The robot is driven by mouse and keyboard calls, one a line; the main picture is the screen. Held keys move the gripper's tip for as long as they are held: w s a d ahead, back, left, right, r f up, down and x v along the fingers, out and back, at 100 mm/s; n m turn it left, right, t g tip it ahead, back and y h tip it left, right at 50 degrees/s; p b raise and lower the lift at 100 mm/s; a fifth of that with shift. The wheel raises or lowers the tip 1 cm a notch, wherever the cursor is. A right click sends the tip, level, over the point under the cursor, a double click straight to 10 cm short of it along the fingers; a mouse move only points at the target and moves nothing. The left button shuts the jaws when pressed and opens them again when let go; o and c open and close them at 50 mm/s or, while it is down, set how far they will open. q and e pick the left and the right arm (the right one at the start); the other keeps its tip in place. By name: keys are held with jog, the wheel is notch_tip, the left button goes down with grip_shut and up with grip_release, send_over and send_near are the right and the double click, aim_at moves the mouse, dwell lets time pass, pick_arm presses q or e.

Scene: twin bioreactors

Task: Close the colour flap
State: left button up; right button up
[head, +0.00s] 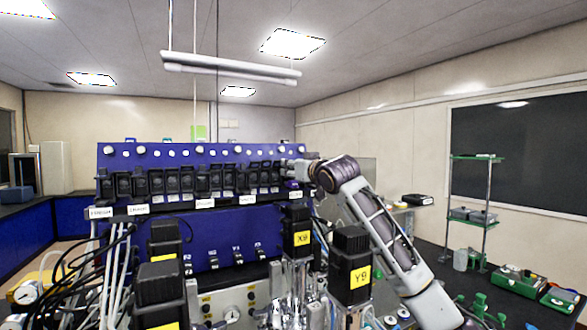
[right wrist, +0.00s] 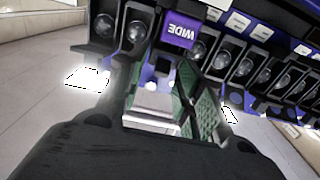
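A row of black flap units (head: 187,180) runs along the blue panel (head: 200,155) in the head view. Small labels hang below them, too small to read, so I cannot tell which is the colour flap. My right gripper (head: 299,172) is at the right end of this row. Black units with round dark fronts (right wrist: 137,32) stand just beyond the fingertips. A purple label (right wrist: 180,30) reading "WIDE" appears upside down there. My left gripper is not in view.
Black boxes with yellow labels X9 (head: 299,240) and Y9 (head: 351,272) stand in front of the panel, close to my right arm. Cables (head: 112,265) crowd the left front.

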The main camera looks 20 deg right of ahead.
jog(key=c, duration=0.7)
jog(key=shift+f+t+b, duration=0.25)
jog(key=shift+t+b, duration=0.45)
jog(key=shift+b, duration=0.6)
jog(key=o, duration=0.7)
jog(key=shift+s, duration=0.15)
